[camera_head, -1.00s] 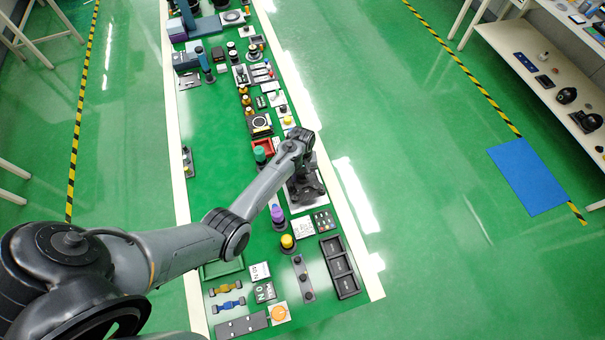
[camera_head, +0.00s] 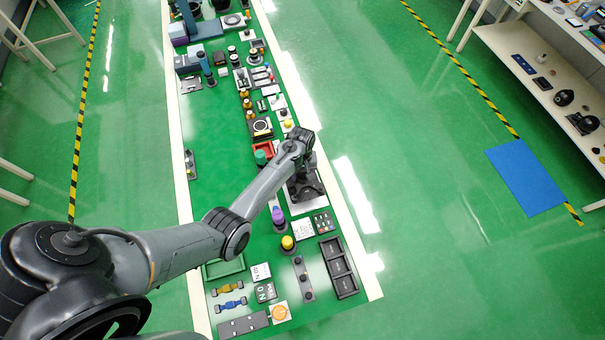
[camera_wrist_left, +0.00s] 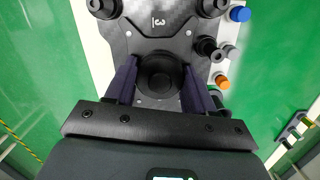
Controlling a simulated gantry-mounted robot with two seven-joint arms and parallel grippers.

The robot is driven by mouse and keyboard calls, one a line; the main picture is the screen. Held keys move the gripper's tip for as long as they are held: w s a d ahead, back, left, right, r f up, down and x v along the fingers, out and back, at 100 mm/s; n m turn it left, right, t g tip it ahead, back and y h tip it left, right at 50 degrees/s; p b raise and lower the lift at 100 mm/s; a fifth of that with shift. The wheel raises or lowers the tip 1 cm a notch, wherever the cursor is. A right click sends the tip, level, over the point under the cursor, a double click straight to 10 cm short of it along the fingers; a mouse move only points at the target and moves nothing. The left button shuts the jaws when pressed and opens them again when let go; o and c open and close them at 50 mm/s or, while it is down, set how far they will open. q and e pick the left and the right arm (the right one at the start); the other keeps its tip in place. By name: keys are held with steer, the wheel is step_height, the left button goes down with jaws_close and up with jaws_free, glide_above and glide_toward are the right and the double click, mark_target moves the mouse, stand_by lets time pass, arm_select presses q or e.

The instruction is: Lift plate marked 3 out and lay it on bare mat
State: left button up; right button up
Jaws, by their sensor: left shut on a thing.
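The dark plate marked 3 (camera_wrist_left: 165,42) fills the upper middle of the left wrist view, with a round black knob (camera_wrist_left: 159,75) at its centre. My left gripper (camera_wrist_left: 158,82) has its two fingers on either side of this knob and is shut on it. In the head view the dark plate (camera_head: 312,193) sits over a white base, partly hidden under my left wrist. I cannot tell whether the plate touches the base. The bare green mat (camera_head: 226,150) runs left of my forearm. My right gripper is out of view.
Black posts (camera_wrist_left: 209,47) stand at the plate's corners, with blue and orange knobs to the right. A purple-topped post (camera_head: 278,215), a yellow knob (camera_head: 288,242) and a black three-part tray (camera_head: 339,268) stand near. Devices crowd the mat's far end.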

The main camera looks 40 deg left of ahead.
arm_select(q)
steer(key=shift+s+a+r+p, duration=0.3)
steer(key=shift+s+p, duration=0.1)
steer(key=shift+p, duration=0.2)
steer(key=s+a+p, duration=0.5)
steer(key=s+a, duration=0.2)
steer(key=s, duration=0.4)
steer(key=s+a+p, duration=0.6)
steer(key=s, duration=0.6)
steer(key=shift+s+a+f, duration=0.15)
steer(key=shift+a+f, duration=0.1)
steer(key=shift+a, duration=0.15)
steer(key=w+d, duration=0.5)
steer(key=w, duration=0.4)
steer(key=shift+w+d+b, duration=0.25)
steer(key=shift+d+b, duration=0.1)
